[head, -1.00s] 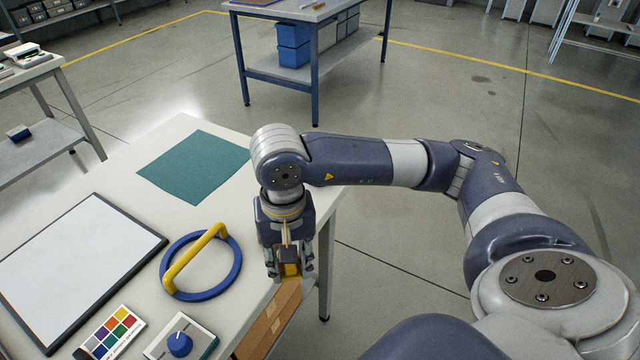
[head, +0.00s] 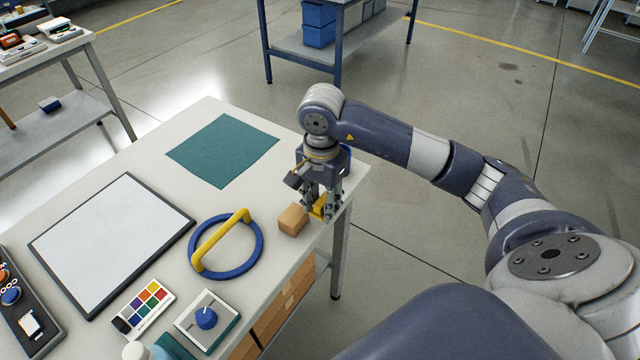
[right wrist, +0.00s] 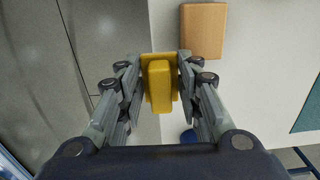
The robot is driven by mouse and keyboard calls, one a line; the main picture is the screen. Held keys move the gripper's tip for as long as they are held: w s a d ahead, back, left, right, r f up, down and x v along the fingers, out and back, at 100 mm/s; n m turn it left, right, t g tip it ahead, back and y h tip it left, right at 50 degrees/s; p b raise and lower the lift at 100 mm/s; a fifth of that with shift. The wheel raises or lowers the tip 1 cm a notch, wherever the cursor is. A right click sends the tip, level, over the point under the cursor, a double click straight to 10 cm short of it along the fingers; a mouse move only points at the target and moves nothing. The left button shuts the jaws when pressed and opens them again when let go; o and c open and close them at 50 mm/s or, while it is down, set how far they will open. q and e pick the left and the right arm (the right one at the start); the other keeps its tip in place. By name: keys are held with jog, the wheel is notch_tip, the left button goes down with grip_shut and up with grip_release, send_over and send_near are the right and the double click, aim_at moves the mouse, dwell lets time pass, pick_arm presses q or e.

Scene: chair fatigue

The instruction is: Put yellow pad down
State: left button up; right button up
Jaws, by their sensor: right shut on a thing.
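The yellow pad (head: 319,207) is between the fingers of my right gripper (head: 323,203), at the table's right edge near its corner. In the right wrist view, the yellow pad (right wrist: 159,84) shows a flat plate with a raised bar, and both fingers of the gripper (right wrist: 160,75) close on its sides. The pad overlaps the line of the table edge in that view. The fingers partly hide it in the head view, and I cannot tell whether it touches the tabletop. My left gripper is not in view.
A tan block (head: 292,220) lies just left of the pad; it also shows in the wrist view (right wrist: 203,30). A blue ring with a yellow handle (head: 228,243), a teal mat (head: 222,150), a framed white board (head: 112,243) and a knob box (head: 207,319) occupy the table (head: 285,160).

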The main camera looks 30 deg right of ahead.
jog(key=w+d, duration=0.1)
jog(key=w, duration=0.1)
jog(key=w+d+p, duration=0.1)
jog(key=w, duration=0.1)
jog(key=w+d, duration=0.2)
jog(key=shift+w+f+p, duration=0.2)
jog(key=shift+f+p, duration=0.1)
notch_tip(320, 180, down, 3)
jog(key=shift+a+f+p, duration=0.1)
jog(key=shift+f+p, duration=0.05)
jog(key=shift+p, duration=0.6)
jog(key=shift+f, duration=0.15)
jog(key=shift+f, duration=0.1)
jog(key=shift+f+b, duration=0.15)
jog(key=shift+b, duration=0.2)
jog(key=o, duration=0.9)
jog(key=shift+o, duration=0.2)
